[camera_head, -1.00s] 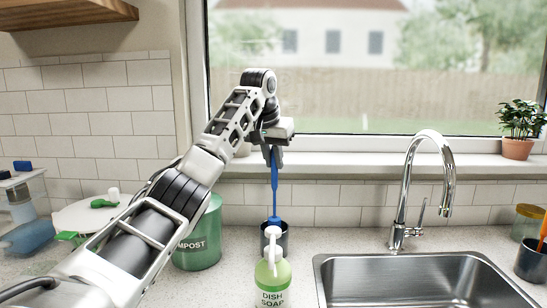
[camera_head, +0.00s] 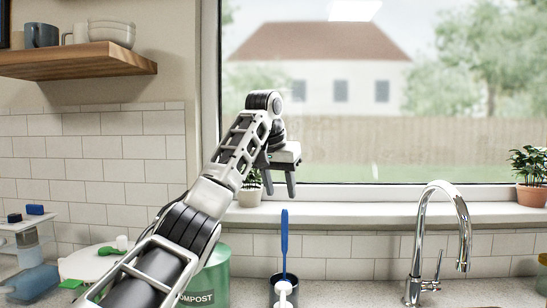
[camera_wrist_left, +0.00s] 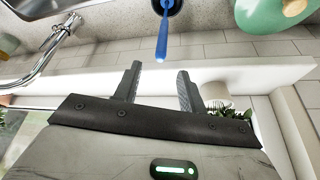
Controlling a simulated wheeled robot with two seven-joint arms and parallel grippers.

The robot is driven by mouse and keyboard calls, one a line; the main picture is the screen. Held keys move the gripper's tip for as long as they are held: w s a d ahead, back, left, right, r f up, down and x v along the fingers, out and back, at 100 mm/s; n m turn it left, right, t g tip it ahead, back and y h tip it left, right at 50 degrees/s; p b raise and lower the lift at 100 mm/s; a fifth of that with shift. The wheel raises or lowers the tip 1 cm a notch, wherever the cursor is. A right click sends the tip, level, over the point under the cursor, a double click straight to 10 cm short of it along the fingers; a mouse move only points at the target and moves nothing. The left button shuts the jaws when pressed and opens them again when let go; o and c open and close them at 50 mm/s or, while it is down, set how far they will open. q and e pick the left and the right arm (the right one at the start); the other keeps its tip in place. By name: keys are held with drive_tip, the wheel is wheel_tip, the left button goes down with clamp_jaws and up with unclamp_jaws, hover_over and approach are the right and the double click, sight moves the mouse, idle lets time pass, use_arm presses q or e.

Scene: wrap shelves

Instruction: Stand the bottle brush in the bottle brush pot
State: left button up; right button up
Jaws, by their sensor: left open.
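The blue bottle brush (camera_head: 284,243) stands nearly upright in the dark grey bottle brush pot (camera_head: 273,289) on the counter. The brush handle also shows in the left wrist view (camera_wrist_left: 162,38), with its lower end inside the pot (camera_wrist_left: 178,7). My left gripper (camera_head: 279,186) is open and empty, above the top of the handle and apart from it. Its two spread fingers (camera_wrist_left: 158,88) also show in the left wrist view with nothing between them. The soap bottle's white pump hides part of the pot. My right gripper is not in view.
The white pump (camera_head: 284,291) of the soap bottle stands in front of the pot. The green compost bin (camera_head: 213,280) is left of it, and the tap (camera_head: 437,235) is to the right. Potted plants (camera_head: 249,190) stand on the windowsill (camera_head: 370,212) behind.

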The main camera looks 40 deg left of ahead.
use_arm(q)
drive_tip(key=p+v, duration=0.2)
drive_tip(key=v, duration=0.7)
